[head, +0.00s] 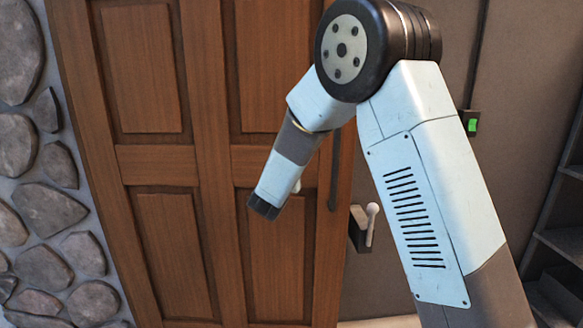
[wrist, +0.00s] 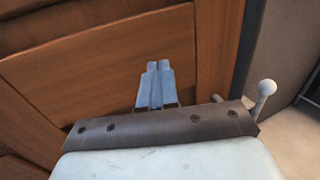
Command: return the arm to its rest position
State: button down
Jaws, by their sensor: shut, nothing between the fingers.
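My arm reaches in from the lower right of the head view and bends at a dark round joint. Its lower links hang down and left in front of the wooden door (head: 165,165). My gripper (wrist: 158,68) shows in the wrist view with its two grey fingers together and nothing between them. Door panels (wrist: 105,60) lie behind the fingers there. In the head view the arm's end is small and dark, and the fingers cannot be made out clearly. I cannot tell how far the gripper is from the door.
A lever with a pale ball knob (head: 372,210) is mounted right of the door; the knob also shows in the wrist view (wrist: 266,87). A box with a green light (head: 472,125) is on the wall. A stone wall (head: 45,205) stands left, and dark shelves (head: 560,240) stand right.

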jog(key=s, duration=0.6)
jog(key=s+d+r+m+g+h, duration=0.25)
jog(key=s+d+m, duration=0.3)
jog(key=d, duration=0.35)
jog(key=s+d+r+m+g+h, duration=0.1)
jog(key=s+d+r+m+g, duration=0.1)
jog(key=s+d+m+g, duration=0.5)
jog(key=s+d+r+m+g+h, duration=0.15)
jog(key=d+m, duration=0.25)
jog(key=d, duration=0.7)
jog(key=s+d+m+g+y, duration=0.35)
jog(key=s+m, duration=0.45)
jog(key=s, duration=0.4)
jog(key=s+a+r+m+t+y, duration=0.2)
jog(key=s+a+m+y, duration=0.1)
jog(key=s+m+y, duration=0.3)
jog(key=shift+s+r+m+t, duration=0.2)
jog(key=shift+s+m+t, duration=0.15)
jog(key=shift+s+m, duration=1.35)
jog(key=shift+s+n, duration=0.35)
jog(key=shift+s, duration=0.1)
